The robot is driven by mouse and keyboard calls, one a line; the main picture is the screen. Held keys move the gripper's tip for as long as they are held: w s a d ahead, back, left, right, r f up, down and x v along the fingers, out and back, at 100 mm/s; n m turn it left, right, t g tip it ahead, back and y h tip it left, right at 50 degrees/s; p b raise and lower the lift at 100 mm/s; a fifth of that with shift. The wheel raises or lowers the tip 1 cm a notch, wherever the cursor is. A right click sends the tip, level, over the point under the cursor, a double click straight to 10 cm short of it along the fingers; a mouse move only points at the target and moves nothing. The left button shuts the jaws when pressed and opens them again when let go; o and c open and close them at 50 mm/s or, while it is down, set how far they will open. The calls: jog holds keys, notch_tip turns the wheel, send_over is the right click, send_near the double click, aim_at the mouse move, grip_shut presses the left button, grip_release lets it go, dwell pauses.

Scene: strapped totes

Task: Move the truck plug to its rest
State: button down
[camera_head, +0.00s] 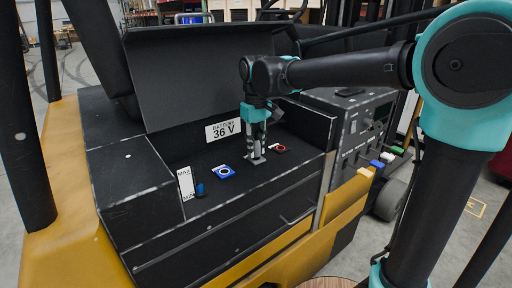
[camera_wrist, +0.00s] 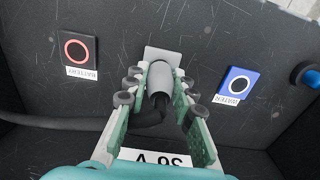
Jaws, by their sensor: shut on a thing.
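The truck plug (camera_wrist: 160,78) is a grey, round-bodied connector with a thick black cable bending away behind it. It stands between my fingers in the wrist view. My gripper (camera_head: 257,146) points down and is shut on it, with the fingers on both sides of the body. The plug's far end meets a small light-grey plate (camera_wrist: 165,54) on the dark deck; I cannot tell whether it is seated there or just above. The plate also shows in the head view (camera_head: 255,161), below the fingertips. My fingers mostly hide the plug in the head view.
A blue cap (camera_head: 200,189) stands near the MAX/MIN gauge (camera_head: 186,183). The raised black lid (camera_head: 200,75) stands behind. A control panel (camera_head: 362,125) is at right.

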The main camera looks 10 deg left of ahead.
jog(key=shift+f, duration=0.55)
jog(key=c, duration=1.2)
grip_release()
notch_tip(320, 180, up, 12)
jog(key=shift+s, duration=0.1)
